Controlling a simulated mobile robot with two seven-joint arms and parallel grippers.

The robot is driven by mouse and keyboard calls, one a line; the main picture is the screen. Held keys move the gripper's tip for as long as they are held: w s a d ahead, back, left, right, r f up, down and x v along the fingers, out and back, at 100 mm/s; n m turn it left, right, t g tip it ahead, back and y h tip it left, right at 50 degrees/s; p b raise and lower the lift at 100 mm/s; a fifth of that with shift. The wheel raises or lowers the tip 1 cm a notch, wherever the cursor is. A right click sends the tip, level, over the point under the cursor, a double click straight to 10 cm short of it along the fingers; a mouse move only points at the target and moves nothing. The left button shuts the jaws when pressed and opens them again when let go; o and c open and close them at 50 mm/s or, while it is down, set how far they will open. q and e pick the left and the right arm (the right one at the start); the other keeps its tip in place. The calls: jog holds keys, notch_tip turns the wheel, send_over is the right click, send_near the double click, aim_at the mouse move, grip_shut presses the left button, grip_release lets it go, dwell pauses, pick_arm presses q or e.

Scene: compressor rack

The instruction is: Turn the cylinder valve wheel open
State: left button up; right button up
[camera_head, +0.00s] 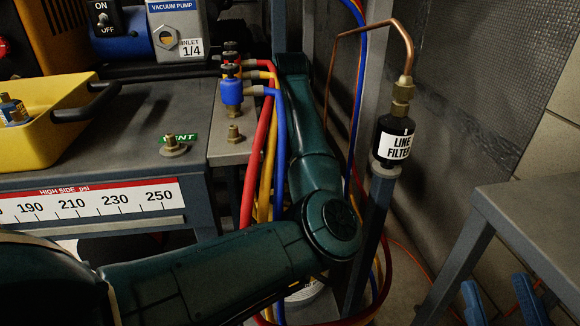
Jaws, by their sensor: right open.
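I cannot make out a cylinder valve wheel in this view. A pale rounded object (305,292) shows in part low behind my dark green arm; I cannot tell whether it is the cylinder. My right gripper (502,300) shows at the bottom right edge as two blue fingers set apart, open with nothing between them. It is in front of the grey bench at the right. The dark green arm comes in from the lower left, bends at mid-picture and rises toward the hose fittings. No left gripper fingers can be seen.
Red, yellow and blue hoses (267,160) hang from the valve fittings (231,88). A line filter (394,140) with a copper pipe stands on a post. A grey bench (535,215) is at the right. A yellow tray (60,130) and vacuum pump (140,45) are at the left.

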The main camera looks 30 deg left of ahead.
pick_arm(q)
jog(key=shift+f, duration=0.2)
jog(key=c, duration=1)
